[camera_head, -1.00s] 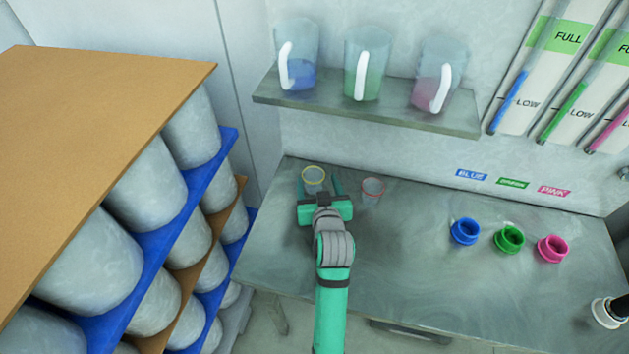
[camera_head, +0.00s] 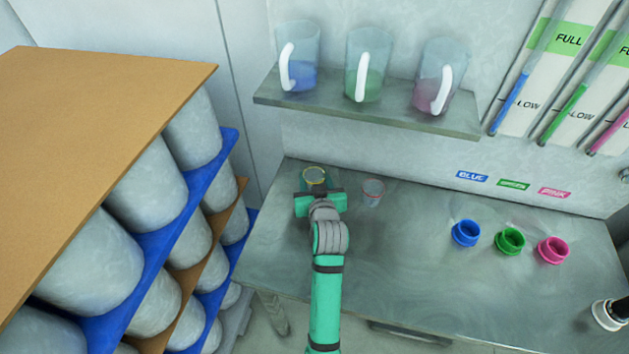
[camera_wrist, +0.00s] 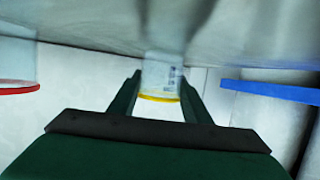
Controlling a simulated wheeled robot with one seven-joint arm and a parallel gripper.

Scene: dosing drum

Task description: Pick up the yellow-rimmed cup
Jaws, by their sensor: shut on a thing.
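The yellow-rimmed cup (camera_head: 314,176) is a small clear cup at the back left of the metal table. My gripper (camera_head: 315,183) is at the cup, with its fingers on either side, shut on it. In the wrist view the yellow rim of the cup (camera_wrist: 160,97) sits between the two green fingertips (camera_wrist: 160,88). The cup looks upright and on the table; a small gap beneath it cannot be ruled out. My gripper hides part of its near side in the head view.
A red-rimmed cup (camera_head: 373,192) stands close to the right. A shelf (camera_head: 370,116) with three handled jugs hangs above. Stacked drums (camera_head: 147,196) stand left.

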